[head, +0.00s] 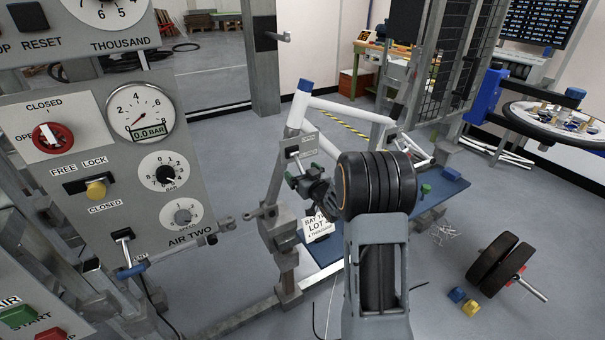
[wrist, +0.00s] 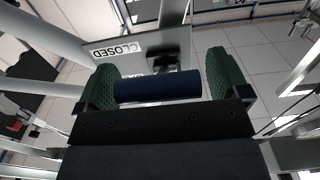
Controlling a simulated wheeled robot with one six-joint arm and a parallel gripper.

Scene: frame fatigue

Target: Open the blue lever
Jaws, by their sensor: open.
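The blue lever (wrist: 157,87) shows in the wrist view as a dark blue bar on a dark stem, in front of a metal plate (wrist: 120,50) that reads CLOSED, upside down in this view. My gripper (wrist: 163,80) is open, with one green-padded finger at each end of the bar. The bar lies across the gap between the fingers; I cannot tell whether either pad touches it. In the head view my gripper (head: 308,184) is partly hidden by my wrist, near a small labelled plate (head: 300,146) on the white and grey frame; the blue bar is not clear there.
A control panel (head: 205,240) with gauges, a red knob (head: 53,136) and another blue-ended handle (head: 133,269) stands at the left. A white bicycle-like frame (head: 345,112) stands behind my gripper. Black weight discs (head: 492,270) and small blocks (head: 470,308) lie on the floor at right.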

